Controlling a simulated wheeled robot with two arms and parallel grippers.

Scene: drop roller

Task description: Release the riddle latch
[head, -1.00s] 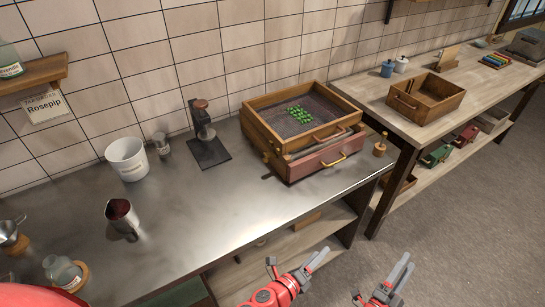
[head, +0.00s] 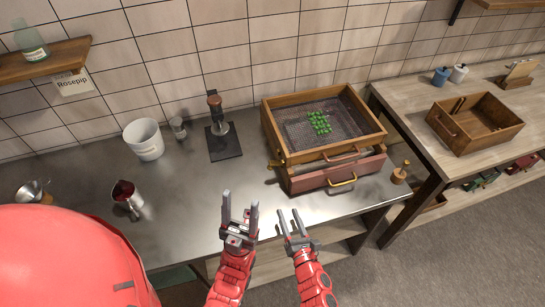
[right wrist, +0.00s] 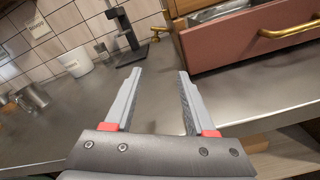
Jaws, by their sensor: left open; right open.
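The riddle (head: 272,125) is a wooden frame with a mesh floor bearing green leaves. It sits on a box with a reddish drawer front (head: 340,173) and a brass handle. A small brass latch (head: 277,163) shows at the riddle's front left corner; a brass piece also shows in the right wrist view (right wrist: 158,31), left of the drawer. Whether it is fastened is too small to tell. My left gripper (head: 240,207) is open and empty near the counter's front edge. My right gripper (head: 289,214) is open and empty beside it, in front of the drawer box and apart from it.
The steel counter (head: 190,190) is clear between the grippers and a dark stand (head: 222,142). A white bucket (head: 145,141) and metal jug (head: 127,196) stand left. A wooden-handled brass piece (head: 400,174) stands right of the drawer box. A wooden side table (head: 405,103) lies beyond.

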